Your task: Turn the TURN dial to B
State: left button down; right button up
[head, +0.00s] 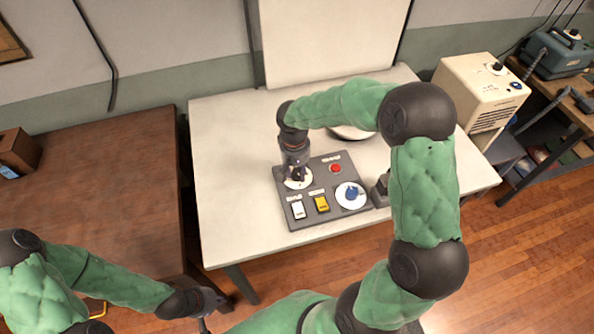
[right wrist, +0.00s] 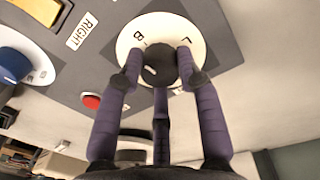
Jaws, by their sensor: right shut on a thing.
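A grey control panel (head: 318,214) lies on the white table. At its far left is a white dial plate (right wrist: 216,38) with a black knob (right wrist: 158,62) and the letters B and L. A small pale mark shows on the knob's lower left in the right wrist view; B lies to the knob's upper left. My right gripper (head: 296,175) reaches down onto this dial, its purple fingers (right wrist: 160,80) shut around the knob. The TURN lettering is not readable. My left gripper (head: 208,302) hangs low, away from the panel; its fingers are unclear.
The panel also bears a red button (head: 335,168), a white switch (head: 298,210), a yellow switch (head: 321,204) and a blue knob (head: 352,194). A brown table (head: 100,180) stands left and a beige machine (head: 478,95) right. The white table's left part is clear.

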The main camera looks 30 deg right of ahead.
aim_at(295, 173)
jog(key=shift+s+a+f+m, duration=0.15)
jog(key=shift+s+f+m, duration=0.15)
jog(key=shift+m, duration=0.1)
jog(key=o, duration=1.1)
jog(key=shift+r, duration=0.1)
jog(key=shift+o, duration=0.2)
jog(key=shift+w+r, duration=0.1)
jog(key=shift+w+r, duration=0.1)
jog(key=shift+r, duration=0.05)
notch_tip(295, 173, up, 12)
jog(key=shift+a, duration=0.25)
jog(key=shift+w+f, duration=0.1)
jog(key=shift+f, duration=0.1)
